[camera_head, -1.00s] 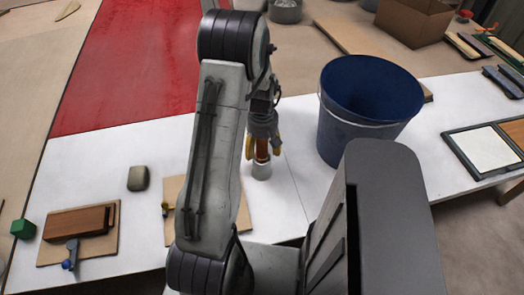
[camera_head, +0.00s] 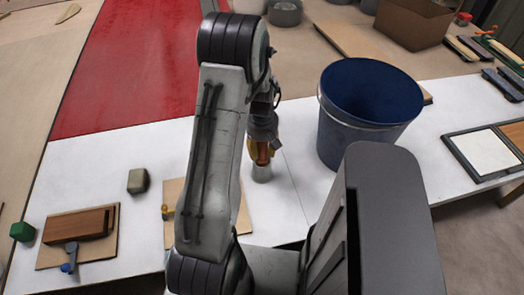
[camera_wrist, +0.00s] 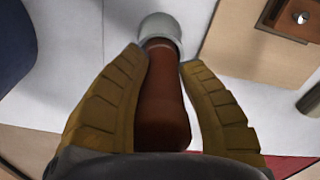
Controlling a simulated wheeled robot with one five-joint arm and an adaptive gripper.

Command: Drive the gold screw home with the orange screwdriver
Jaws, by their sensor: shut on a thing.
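My gripper (camera_head: 261,158) is shut on the orange screwdriver, whose red-brown handle (camera_wrist: 165,105) shows between the two yellow finger pads in the wrist view. The screwdriver's lower end is hidden in a short grey cylindrical holder (camera_head: 262,174), which also shows at the top of the wrist view (camera_wrist: 160,27). A small yellow piece at the left edge of a wooden board (camera_head: 173,190) may be the gold screw (camera_head: 167,211). My arm hides much of that board. In the wrist view, a round metallic head (camera_wrist: 301,17) shows on the board's brown block (camera_wrist: 292,27).
A blue bucket (camera_head: 345,135) stands close right of my gripper. A grey-green block (camera_head: 138,181) lies left of the board. Farther left are another board with a brown block (camera_head: 80,224), a blue-ended piece (camera_head: 68,267) and a green cube (camera_head: 22,231). White tabletop lies clear between them.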

